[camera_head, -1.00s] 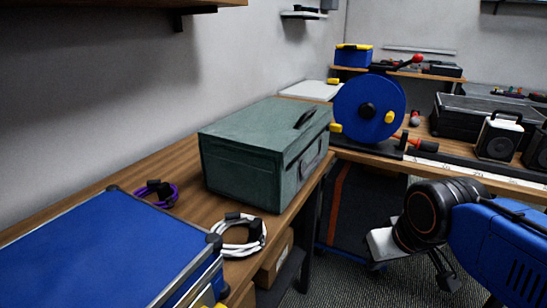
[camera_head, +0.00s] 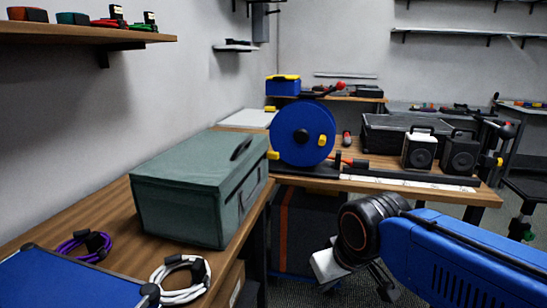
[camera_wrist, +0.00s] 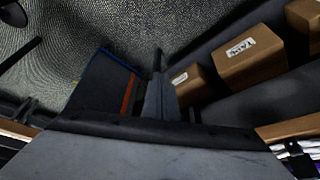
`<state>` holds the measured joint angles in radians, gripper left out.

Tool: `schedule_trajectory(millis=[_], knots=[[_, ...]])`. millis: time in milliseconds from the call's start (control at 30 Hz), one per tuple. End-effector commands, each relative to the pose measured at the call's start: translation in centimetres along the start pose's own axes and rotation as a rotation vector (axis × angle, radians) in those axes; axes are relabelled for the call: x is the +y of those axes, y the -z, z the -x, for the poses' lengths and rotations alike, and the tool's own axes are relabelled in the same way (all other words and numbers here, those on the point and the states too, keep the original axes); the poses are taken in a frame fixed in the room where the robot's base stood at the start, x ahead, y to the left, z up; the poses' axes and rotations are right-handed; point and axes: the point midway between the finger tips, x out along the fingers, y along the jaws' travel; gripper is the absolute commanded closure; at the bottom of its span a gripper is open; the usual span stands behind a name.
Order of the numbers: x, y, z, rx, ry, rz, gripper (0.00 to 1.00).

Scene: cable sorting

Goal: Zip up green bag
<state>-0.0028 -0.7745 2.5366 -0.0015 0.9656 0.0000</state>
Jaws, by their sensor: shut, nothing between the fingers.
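The green bag (camera_head: 178,207) is a boxy case on the wooden bench at left in the head view. Its top lies flat, with a dark handle on top and another on its right side. A seam runs below the top edge; I cannot make out a zip pull or whether the zip is closed. My gripper (camera_head: 383,286) hangs low in front of the bench, right of the bag and well apart from it. It is shut and empty, and partly hidden by my wrist. The bag cannot be made out in the wrist view.
A purple cable (camera_head: 84,246), a white cable (camera_head: 180,278) and a blue case (camera_head: 60,285) lie before the bag. A blue reel (camera_head: 300,133) stands behind it. Speakers (camera_head: 419,148) stand on the back bench. Cardboard boxes (camera_wrist: 249,57) sit under a bench. Floor shows around my arm.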

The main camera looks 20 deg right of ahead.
Motion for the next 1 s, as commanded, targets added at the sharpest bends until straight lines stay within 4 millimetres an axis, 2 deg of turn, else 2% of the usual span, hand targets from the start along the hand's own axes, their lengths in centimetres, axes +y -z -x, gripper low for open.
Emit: schedule_trajectory(millis=[167, 200, 333, 467, 667, 867, 1000], knots=[[0.0, 0.0, 0.0, 0.0, 0.0, 0.0, 1.0], [0.0, 0.0, 0.0, 0.0, 0.0, 0.0, 0.98], [-0.1, 0.1, -0.1, -0.014, 0.009, -0.029, 0.67], [-0.6, 0.6, -0.3, -0.077, 0.05, -0.161, 0.67], [-2.0, 2.8, -0.6, -0.24, 0.173, -0.519, 0.67], [-3.0, 6.6, -0.5, -0.401, 0.316, -0.882, 0.67], [-2.7, 10.1, -0.2, -0.51, 0.428, -1.123, 0.67]])
